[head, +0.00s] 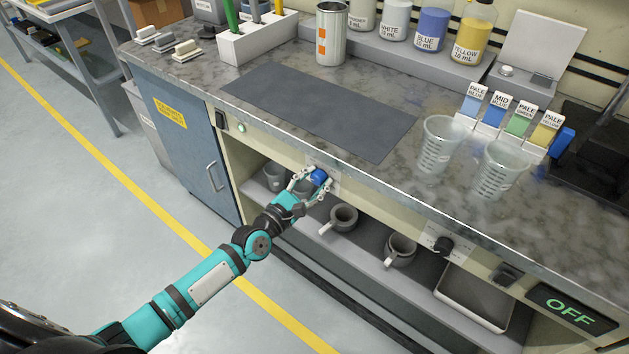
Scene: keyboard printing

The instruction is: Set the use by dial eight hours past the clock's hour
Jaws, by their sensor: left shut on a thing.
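A blue knob (319,176) sits on a pale plate on the front panel, just under the worktop edge. My left gripper (312,186) is shut on this knob, its fingers on both sides of it. The fingers hide part of the knob and its plate, and I cannot read any marks or setting there. No clock shows in this view. My right gripper is not in view.
The worktop edge (390,185) runs just above my left gripper. A shelf below holds grey mugs (343,217). Two clear measuring cups (438,147) stand near the edge. A dark mat (320,105) is bare.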

